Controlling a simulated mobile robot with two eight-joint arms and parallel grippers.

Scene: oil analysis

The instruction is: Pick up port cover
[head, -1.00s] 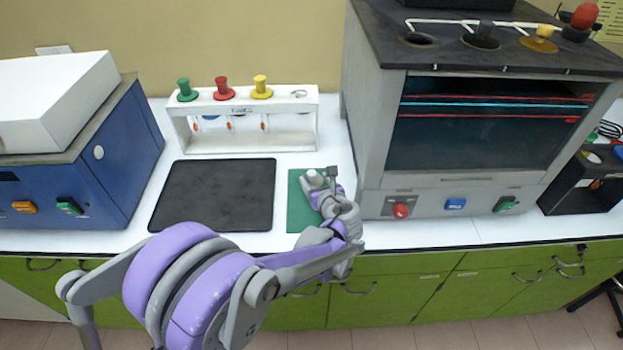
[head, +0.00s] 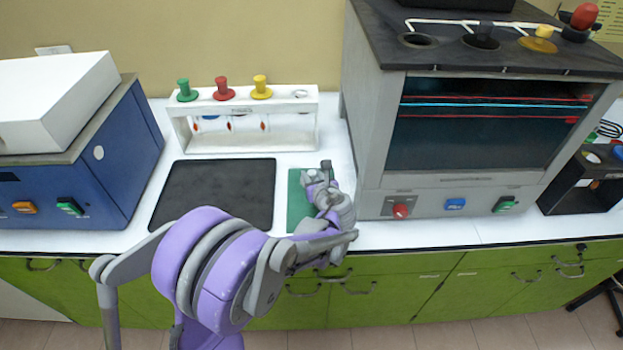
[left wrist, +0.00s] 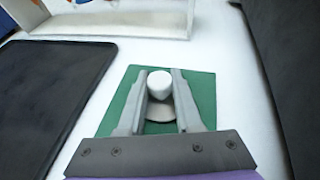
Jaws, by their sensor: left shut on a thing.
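The port cover shows in the left wrist view as a white rounded knob (left wrist: 159,82), with a pale grey disc below it, over the green mat (left wrist: 120,103). My left gripper (left wrist: 160,92) has its two grey fingers on either side of the knob and is shut on it. In the head view my left gripper (head: 319,176) is over the green mat (head: 297,205), and the cover is mostly hidden by it. I cannot tell whether the cover still touches the mat. My right gripper is not in view.
A black mat (head: 213,193) lies left of the green mat. Behind stands a white rack (head: 250,143) with green, red and yellow knobs. A large grey machine (head: 470,130) stands close on the right, and a blue machine (head: 100,160) at the far left. White bench shows between them.

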